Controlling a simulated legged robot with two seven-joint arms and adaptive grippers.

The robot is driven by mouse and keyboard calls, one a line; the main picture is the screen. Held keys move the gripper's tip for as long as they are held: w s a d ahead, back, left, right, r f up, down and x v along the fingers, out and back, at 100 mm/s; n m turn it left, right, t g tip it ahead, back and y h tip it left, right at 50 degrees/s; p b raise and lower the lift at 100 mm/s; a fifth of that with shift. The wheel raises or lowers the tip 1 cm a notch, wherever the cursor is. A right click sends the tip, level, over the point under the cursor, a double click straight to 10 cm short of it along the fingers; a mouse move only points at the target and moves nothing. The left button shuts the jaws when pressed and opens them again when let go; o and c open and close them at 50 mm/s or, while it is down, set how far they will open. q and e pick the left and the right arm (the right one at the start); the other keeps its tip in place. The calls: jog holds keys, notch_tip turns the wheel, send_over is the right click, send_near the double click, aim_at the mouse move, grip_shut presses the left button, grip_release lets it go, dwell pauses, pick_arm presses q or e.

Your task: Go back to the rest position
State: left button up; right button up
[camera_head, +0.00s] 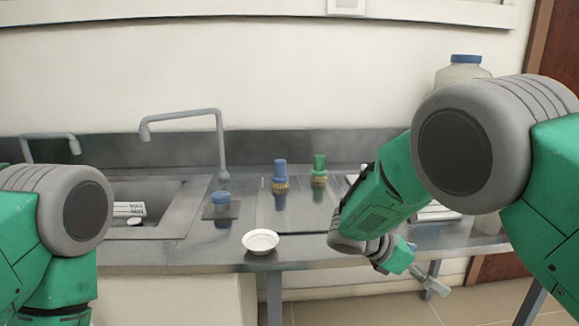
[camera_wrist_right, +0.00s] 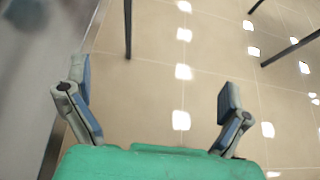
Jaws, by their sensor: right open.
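My right gripper (camera_head: 436,286) hangs past the front edge of the metal counter (camera_head: 330,226) in the head view, pointing down and to the right. In the right wrist view its two fingers (camera_wrist_right: 155,100) are spread wide with only tiled floor between them, so it is open and empty. My left arm shows at the left edge of the head view, but its gripper is out of the picture.
A white dish (camera_head: 260,241) stands near the counter's front edge. A small blue-capped jar (camera_head: 221,201), a blue bottle (camera_head: 280,172) and a green bottle (camera_head: 318,170) stand farther back. A sink (camera_head: 150,222) and faucet (camera_head: 218,140) are left. Floor in front is clear.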

jog(key=s+a+f+m+g+y, duration=0.1)
jog(key=s+f+m+g+y, duration=0.4)
jog(key=s+f, duration=1.45)
jog(key=s+f+m+t+y, duration=0.2)
jog(key=s+m+y, duration=0.1)
jog(key=s+m, duration=0.3)
jog(key=s+f+m+t+y, duration=0.2)
jog(key=s+m, duration=0.5)
jog(key=s, duration=0.4)
jog(key=shift+s+d+t+y, duration=0.25)
jog(key=shift+t+y, duration=0.25)
jog(key=shift+y, duration=0.4)
jog(key=shift+f, duration=0.1)
